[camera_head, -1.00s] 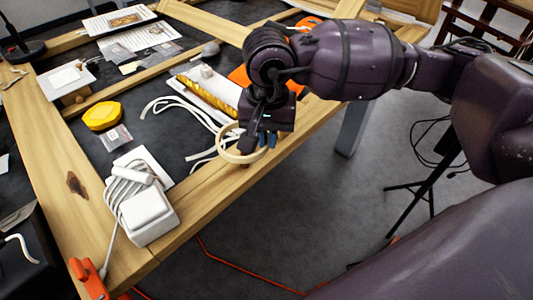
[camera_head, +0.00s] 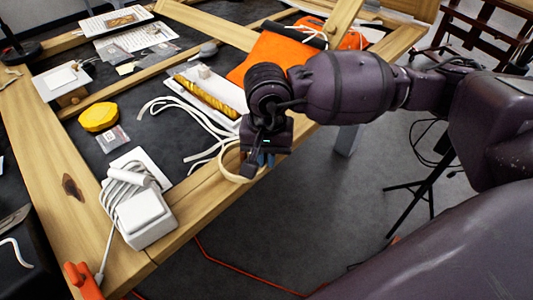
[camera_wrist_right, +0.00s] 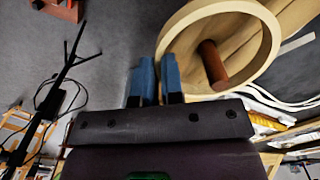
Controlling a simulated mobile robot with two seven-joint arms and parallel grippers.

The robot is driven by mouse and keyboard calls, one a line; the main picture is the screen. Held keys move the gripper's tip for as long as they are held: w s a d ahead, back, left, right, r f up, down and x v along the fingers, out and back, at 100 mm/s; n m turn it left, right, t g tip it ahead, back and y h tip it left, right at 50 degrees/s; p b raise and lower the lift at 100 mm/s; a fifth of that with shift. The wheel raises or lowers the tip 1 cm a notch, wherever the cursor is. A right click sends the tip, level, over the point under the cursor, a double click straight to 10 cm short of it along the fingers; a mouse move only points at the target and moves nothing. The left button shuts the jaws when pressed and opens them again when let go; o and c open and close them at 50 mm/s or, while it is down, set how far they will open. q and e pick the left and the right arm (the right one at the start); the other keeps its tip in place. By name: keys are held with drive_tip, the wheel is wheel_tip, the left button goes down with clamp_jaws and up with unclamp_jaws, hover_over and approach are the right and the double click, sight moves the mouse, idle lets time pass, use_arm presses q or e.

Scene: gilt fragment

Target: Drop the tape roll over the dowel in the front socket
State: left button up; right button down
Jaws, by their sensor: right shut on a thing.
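A reddish-brown dowel (camera_wrist_right: 212,66) shows through the ring's opening in that view. Whether the ring is around the dowel or only in line with it, I cannot tell. The socket is hidden, and my gripper covers much of this spot in the head view. My left gripper is not in view.
A white charger with coiled cable (camera_head: 146,216) sits on the front wooden beam (camera_head: 196,208), left of the gripper. White cables (camera_head: 190,112) and a tray with a yellow twisted piece (camera_head: 208,94) lie behind. Open floor (camera_head: 300,220) is to the right.

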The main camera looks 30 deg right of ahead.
drive_tip(key=shift+f, duration=0.5)
drive_tip(key=c, duration=1.2)
unclamp_jaws()
drive_tip(key=shift+c, duration=0.2)
drive_tip(key=shift+r, duration=0.1)
drive_tip(key=shift+r, duration=0.2)
wheel_tip(320, 180, up, 13)
drive_tip(key=p, duration=0.1)
drive_tip(key=shift+f, duration=0.15)
